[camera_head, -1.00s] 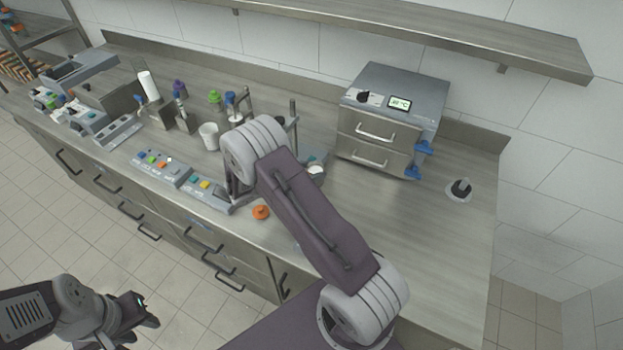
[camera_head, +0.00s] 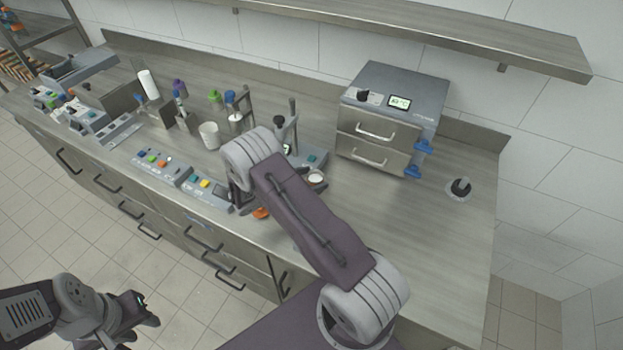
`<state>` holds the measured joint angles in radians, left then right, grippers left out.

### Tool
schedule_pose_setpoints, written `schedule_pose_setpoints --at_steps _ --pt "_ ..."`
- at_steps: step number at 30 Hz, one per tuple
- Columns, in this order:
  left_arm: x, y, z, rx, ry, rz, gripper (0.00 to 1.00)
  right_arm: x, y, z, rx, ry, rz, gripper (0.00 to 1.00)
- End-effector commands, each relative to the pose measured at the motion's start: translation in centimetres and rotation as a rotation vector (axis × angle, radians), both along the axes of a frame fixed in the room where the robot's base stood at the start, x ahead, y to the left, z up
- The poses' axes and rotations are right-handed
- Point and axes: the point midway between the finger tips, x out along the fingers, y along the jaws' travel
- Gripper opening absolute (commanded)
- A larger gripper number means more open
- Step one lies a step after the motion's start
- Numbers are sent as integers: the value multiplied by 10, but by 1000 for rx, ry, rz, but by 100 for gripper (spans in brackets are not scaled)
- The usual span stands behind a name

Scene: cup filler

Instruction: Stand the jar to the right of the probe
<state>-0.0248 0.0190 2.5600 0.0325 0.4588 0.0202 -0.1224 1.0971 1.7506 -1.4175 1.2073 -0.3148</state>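I cannot tell for sure which item is the jar. A pale open-topped vessel (camera_head: 209,135) stands upright on the counter, and a small white-topped round item (camera_head: 316,178) is just right of my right arm. A thin upright dark rod (camera_head: 292,125) on a stand behind the arm may be the probe. My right gripper (camera_head: 240,200) is low over the counter's front, largely hidden by its own arm; its fingers and any hold cannot be made out. My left gripper (camera_head: 144,310) hangs empty over the floor in front of the counter, its dark fingers apart.
An orange lid-like piece (camera_head: 260,213) is beside the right gripper. Button panels (camera_head: 165,165) line the front edge. Bottles with purple (camera_head: 179,86) and green (camera_head: 214,96) tops stand behind. A grey drawer unit (camera_head: 393,120) and black-knobbed piece (camera_head: 461,187) are right.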

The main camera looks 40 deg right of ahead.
Motion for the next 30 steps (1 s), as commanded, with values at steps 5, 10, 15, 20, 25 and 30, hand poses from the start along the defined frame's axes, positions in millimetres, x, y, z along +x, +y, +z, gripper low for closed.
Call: schedule_pose_setpoints --at_steps 5,10,15,20,25,30 --pt "0 0 0 0 0 0 36 1 13 8 1 -3 4 69" --pt "0 0 -8 0 0 0 36 -3 55 24 1 -4 6 69" --pt "0 0 -12 0 0 0 36 -7 91 39 2 -3 4 69" --pt "0 0 -14 0 0 0 36 -9 108 48 0 -1 2 69" --pt "0 0 -13 0 0 0 36 -11 110 50 8 -3 -8 69" --pt "0 0 -13 0 0 0 36 -72 105 44 301 -129 -297 69"
